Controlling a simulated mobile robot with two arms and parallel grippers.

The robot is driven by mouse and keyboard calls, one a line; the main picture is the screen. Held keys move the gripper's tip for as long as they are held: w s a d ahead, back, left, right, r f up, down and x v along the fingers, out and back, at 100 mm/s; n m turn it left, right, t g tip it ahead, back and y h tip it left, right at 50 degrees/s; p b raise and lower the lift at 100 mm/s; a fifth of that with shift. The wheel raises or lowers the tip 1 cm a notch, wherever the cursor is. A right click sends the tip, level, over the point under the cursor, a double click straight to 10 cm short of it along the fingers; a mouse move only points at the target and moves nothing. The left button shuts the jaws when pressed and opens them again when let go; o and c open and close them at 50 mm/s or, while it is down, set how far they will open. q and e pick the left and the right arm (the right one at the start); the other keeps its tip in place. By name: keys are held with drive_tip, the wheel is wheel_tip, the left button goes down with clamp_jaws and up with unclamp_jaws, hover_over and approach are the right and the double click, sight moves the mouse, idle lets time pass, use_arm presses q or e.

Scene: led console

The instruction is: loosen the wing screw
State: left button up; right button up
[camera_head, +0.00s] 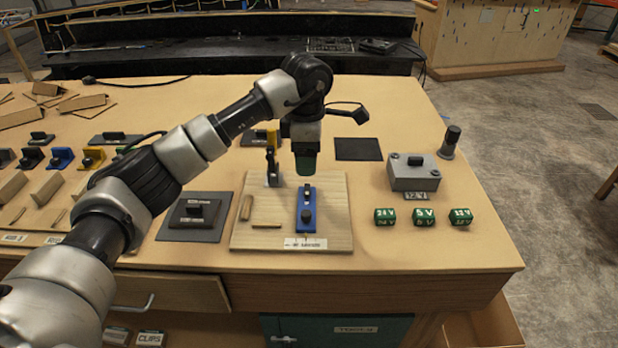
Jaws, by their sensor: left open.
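A blue fixture (306,226) stands on a light wooden board (335,215) near the front of the table. It carries a dark upright piece near its far end and a dark round knob (306,215) nearer the front. I cannot tell for sure which of these is the wing screw. My left gripper (306,170) points down just above the far end of the blue fixture. It is open. Its fingertips are small and dark here, and I cannot tell whether they touch anything. My right gripper is not in view.
A grey clamp with a yellow part (272,170) stands on the board close to my left gripper. Green voltage blocks (424,216) and a grey box (414,175) stand to the right. A dark plate (195,217) lies left of the board. The front right table corner is clear.

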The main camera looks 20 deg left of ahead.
sight(307, 189)
use_arm(q)
drive_tip(key=shift+s+f, duration=0.2)
drive_tip(key=shift+f, duration=0.7)
drive_tip(key=f, duration=0.2)
drive_tip(key=f+p, duration=0.1)
drive_tip(key=shift+w+f, duration=0.25)
drive_tip(key=shift+f, duration=0.05)
wheel_tip(307, 189, down, 3)
drive_tip(key=shift+f+p, duration=0.1)
drive_tip(key=shift+p, duration=0.2)
drive_tip(key=shift+w, duration=0.1)
drive_tip(key=shift+c, duration=2.3)
drive_tip(key=c, duration=0.5)
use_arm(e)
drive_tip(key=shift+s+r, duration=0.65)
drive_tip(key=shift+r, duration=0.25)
